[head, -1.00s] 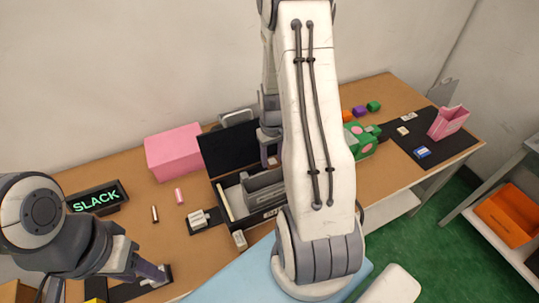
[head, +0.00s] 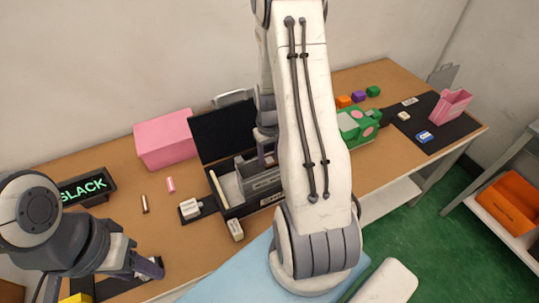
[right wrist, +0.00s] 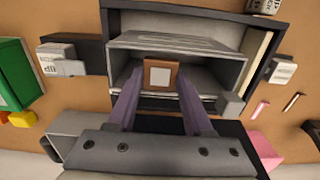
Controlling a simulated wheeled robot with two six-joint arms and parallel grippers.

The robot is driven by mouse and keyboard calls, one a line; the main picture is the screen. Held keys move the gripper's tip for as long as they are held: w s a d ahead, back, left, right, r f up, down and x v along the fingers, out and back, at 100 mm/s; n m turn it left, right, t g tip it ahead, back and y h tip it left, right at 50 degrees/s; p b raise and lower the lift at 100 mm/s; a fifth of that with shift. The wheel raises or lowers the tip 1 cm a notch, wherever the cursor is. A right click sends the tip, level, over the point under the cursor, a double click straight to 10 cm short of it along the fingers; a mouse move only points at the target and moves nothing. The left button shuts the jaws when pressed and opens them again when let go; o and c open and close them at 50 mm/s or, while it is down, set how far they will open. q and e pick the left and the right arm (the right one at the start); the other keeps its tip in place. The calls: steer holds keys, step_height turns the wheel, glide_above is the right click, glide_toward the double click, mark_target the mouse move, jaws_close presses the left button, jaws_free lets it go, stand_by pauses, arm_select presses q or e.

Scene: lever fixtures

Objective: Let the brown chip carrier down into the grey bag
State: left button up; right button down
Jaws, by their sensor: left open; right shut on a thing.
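The brown chip carrier (right wrist: 161,74), a small brown square with a pale middle, is between the fingertips of my right gripper (right wrist: 160,84) in the right wrist view. The gripper is shut on it. The carrier is at the mouth of the grey bag (right wrist: 185,43); how deep it sits I cannot tell. The grey bag (head: 258,181) stands inside an open black case (head: 226,209) in the head view. There the carrier is hidden, and my right arm covers part of the case. My left gripper (head: 146,270) is open and empty near the table's front left.
A pink box (head: 165,140) stands left of the black case's raised lid (head: 222,130). A SLACK sign (head: 86,188) is at far left. A white block (head: 190,208) lies beside the case. A green object (head: 358,128) and pink container (head: 452,105) are right.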

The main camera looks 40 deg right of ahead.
steer(key=shift+f+b, duration=3.5)
steer(key=shift+f, duration=0.9)
steer(key=shift+c, duration=1.1)
jaws_free()
